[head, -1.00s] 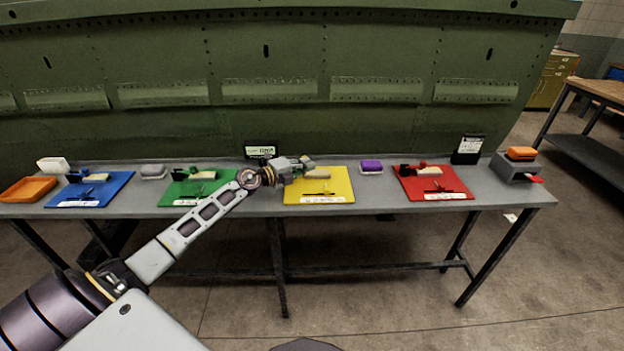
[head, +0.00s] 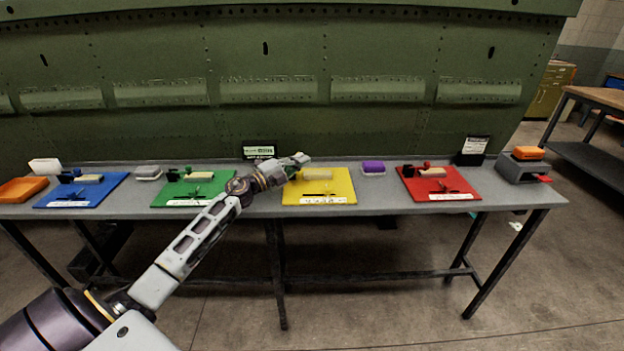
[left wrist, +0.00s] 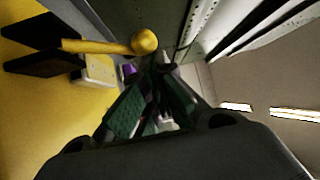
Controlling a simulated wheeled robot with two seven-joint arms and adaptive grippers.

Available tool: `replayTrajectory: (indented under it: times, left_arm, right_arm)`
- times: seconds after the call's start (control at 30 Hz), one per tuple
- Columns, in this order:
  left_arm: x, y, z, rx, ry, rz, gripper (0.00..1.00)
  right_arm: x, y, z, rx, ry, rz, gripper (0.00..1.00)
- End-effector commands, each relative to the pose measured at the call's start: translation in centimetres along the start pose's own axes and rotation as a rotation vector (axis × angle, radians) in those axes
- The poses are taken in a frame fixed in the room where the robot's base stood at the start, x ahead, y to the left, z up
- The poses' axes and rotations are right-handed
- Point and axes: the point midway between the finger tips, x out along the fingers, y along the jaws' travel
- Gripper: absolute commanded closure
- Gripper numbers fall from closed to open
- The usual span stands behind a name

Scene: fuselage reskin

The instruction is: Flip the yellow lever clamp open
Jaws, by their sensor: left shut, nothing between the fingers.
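The yellow lever clamp sits on a yellow base plate (head: 330,186) in the middle of the bench. In the left wrist view its yellow lever with a round knob (left wrist: 143,42) juts from dark brackets (left wrist: 42,45), near the fingertips. A pale block (head: 317,174) lies on the plate. My left gripper (head: 303,159) is at the plate's upper left edge, and in the left wrist view its fingers (left wrist: 160,75) are closed with nothing between them. I cannot tell whether the fingers touch the knob. The gripper hides part of the clamp in the head view. My right gripper is out of view.
Blue (head: 82,190), green (head: 160,196) and red (head: 455,187) plates with clamps share the grey bench (head: 385,202). A small display (head: 259,151) stands behind. The green fuselage panel (head: 300,60) rises behind the bench.

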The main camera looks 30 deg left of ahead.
Motion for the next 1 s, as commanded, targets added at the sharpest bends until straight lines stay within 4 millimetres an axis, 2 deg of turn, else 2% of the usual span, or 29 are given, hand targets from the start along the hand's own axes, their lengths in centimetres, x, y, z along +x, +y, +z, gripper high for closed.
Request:
replayTrajectory:
  times: [0.53, 0.9, 1.0]
  left_arm:
    - [-0.8, -0.5, 0.7, -0.055, -0.002, -0.076, 1.0]
    - [-1.7, -1.1, 1.3, -0.056, -0.002, -0.075, 1.0]
    - [-2.1, -1.3, 1.5, -0.057, -0.002, -0.075, 1.0]
  right_arm:
    - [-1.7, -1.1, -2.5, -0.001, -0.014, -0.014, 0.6]
    - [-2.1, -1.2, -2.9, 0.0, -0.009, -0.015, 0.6]
    - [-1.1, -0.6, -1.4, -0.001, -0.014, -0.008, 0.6]
